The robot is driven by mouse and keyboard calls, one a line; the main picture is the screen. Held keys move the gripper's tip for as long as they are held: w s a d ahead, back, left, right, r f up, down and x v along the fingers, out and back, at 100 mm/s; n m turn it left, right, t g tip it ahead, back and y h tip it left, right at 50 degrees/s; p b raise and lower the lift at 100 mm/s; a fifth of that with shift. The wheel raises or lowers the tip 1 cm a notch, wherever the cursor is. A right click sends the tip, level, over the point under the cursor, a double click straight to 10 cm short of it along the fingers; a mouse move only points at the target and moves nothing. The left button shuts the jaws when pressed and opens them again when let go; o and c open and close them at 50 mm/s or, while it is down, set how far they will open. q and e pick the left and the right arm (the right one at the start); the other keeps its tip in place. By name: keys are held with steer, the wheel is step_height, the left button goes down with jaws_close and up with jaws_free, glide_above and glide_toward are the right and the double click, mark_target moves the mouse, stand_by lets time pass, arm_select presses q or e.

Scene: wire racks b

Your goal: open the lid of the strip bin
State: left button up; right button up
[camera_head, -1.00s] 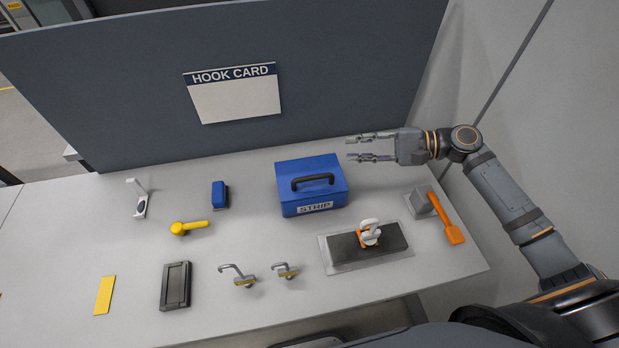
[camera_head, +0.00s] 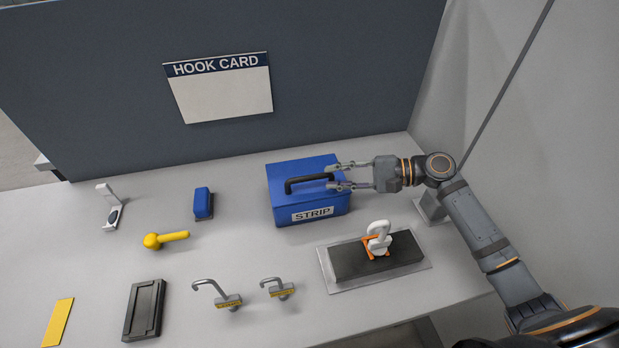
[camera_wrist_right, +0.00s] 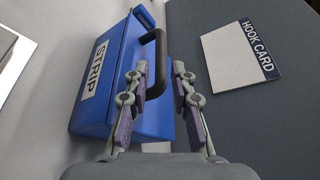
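The strip bin (camera_head: 285,209) is a blue box with a white STRIP label on its front, standing on the table, lid shut. A black handle (camera_head: 308,179) arches over its lid. My right gripper (camera_head: 331,176) is open at the right end of the handle, above the lid. In the right wrist view, the handle (camera_wrist_right: 158,62) shows between or just beyond the two open fingers (camera_wrist_right: 156,75); I cannot tell whether they touch it. The bin's label (camera_wrist_right: 95,70) also shows there. My left gripper is not in view.
A grey tray (camera_head: 333,287) with a dark pad and a white and orange hook piece stands in front right of the bin. Two metal hooks (camera_head: 222,298), a yellow tool (camera_head: 153,241) and a blue block (camera_head: 203,203) lie left. A grey panel (camera_head: 340,80) rises behind.

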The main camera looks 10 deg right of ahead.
mark_target(316, 178)
steer(key=p+x, duration=0.1)
steer(key=x, duration=0.6)
jaws_close()
